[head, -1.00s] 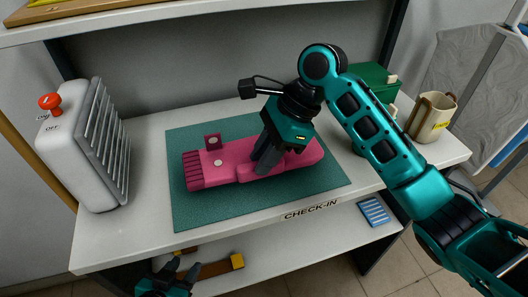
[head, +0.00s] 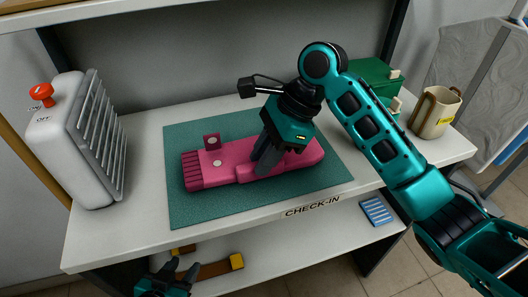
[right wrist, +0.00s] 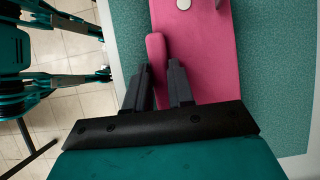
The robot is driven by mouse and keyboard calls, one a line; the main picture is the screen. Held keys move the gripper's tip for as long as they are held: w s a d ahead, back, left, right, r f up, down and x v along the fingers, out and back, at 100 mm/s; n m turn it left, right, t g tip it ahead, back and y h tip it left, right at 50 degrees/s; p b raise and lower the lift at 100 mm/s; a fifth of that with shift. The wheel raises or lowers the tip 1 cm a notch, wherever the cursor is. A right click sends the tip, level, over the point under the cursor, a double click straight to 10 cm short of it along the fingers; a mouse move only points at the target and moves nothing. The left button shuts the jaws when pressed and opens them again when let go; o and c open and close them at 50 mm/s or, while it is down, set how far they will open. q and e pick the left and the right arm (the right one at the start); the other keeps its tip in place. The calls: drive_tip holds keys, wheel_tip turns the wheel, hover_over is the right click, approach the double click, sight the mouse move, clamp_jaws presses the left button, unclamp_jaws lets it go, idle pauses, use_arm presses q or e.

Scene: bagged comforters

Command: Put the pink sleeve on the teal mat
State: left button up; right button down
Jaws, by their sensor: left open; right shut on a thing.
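The pink sleeve (head: 225,165) lies flat over the teal mat (head: 200,213) on the white shelf, its ribbed end to the left and a tab with a snap sticking up at its back edge. My right gripper (head: 261,170) points down over the sleeve's right half and is shut on a part of it. In the right wrist view the sleeve (right wrist: 196,55) runs away from the fingers, with a narrow pink flap (right wrist: 157,60) between the fingertips (right wrist: 163,75). My left gripper (head: 175,274) is open and empty, low in front of the lower shelf.
A white heater (head: 70,145) with a red knob stands left of the mat. A green box (head: 372,75) and a beige mug (head: 436,112) stand at the right. The lower shelf holds a brown and yellow thing (head: 218,267) and a blue striped item (head: 376,211).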

drive_tip(key=shift+f+p, duration=0.3)
drive_tip(key=shift+f, duration=0.05)
drive_tip(key=shift+c, duration=1.3)
unclamp_jaws()
drive_tip(key=shift+p+v, duration=1.15)
drive_tip(key=shift+p, duration=0.55)
drive_tip(key=shift+a+r+v, duration=0.1)
drive_tip(key=shift+a+v, duration=0.1)
drive_tip(key=shift+v, duration=0.9)
drive_tip(key=shift+a+r+v, duration=0.1)
drive_tip(key=shift+a+v, duration=0.1)
drive_tip(key=shift+v, duration=0.95)
drive_tip(key=shift+s, duration=0.1)
